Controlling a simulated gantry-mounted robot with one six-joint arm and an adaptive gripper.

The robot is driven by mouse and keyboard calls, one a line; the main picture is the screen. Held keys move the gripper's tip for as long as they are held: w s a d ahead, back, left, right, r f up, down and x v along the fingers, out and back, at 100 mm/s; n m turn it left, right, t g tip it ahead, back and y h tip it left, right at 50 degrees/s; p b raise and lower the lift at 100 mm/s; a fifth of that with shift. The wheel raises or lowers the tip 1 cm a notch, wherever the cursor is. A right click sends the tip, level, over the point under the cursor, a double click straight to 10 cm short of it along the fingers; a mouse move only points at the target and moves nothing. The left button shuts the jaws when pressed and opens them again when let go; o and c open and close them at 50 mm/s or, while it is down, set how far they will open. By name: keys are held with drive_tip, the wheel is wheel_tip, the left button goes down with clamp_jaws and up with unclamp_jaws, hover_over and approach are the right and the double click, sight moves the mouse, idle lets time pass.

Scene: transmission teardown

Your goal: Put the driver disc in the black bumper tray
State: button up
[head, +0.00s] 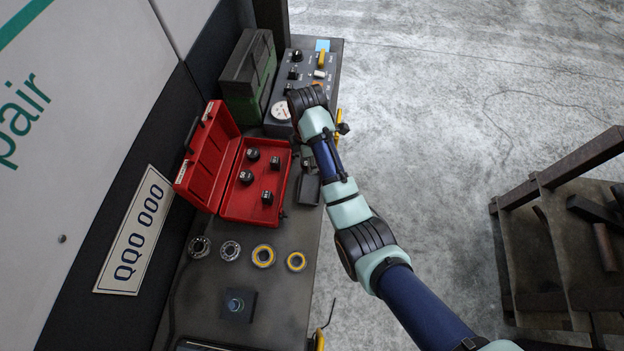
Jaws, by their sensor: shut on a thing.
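My gripper (309,161) hangs below my wrist, beside the right wall of the red case, partly hidden by my arm. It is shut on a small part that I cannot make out. A small black tray (308,190) lies on the bench just below the gripper in the picture, near the right edge. I cannot tell the gripper's height above it. I cannot clearly pick out the driver disc.
An open red case (252,205) holds several dark parts. Bearing-like rings (263,256) lie in a row in front of it. A dark block with a blue-topped part (237,305) sits nearer. A control box (299,72) and a dark green case (248,76) stand at the back.

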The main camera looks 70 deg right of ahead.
sight(310, 189)
drive_tip(key=f+b, duration=0.5)
drive_tip(key=f, duration=1.1)
drive_tip(key=shift+s+b, duration=0.2)
drive_tip(key=shift+b, duration=0.15)
drive_tip(key=shift+r, duration=0.1)
drive_tip(key=o, duration=1.3)
drive_tip(key=shift+f, duration=0.2)
drive_tip(key=shift+c, duration=0.2)
wheel_tip(310, 189, up, 12)
drive_tip(key=p, duration=0.5)
drive_tip(key=shift+w+d+r+p, duration=0.1)
drive_tip(key=shift+r+p, duration=0.15)
drive_tip(key=shift+p, duration=0.15)
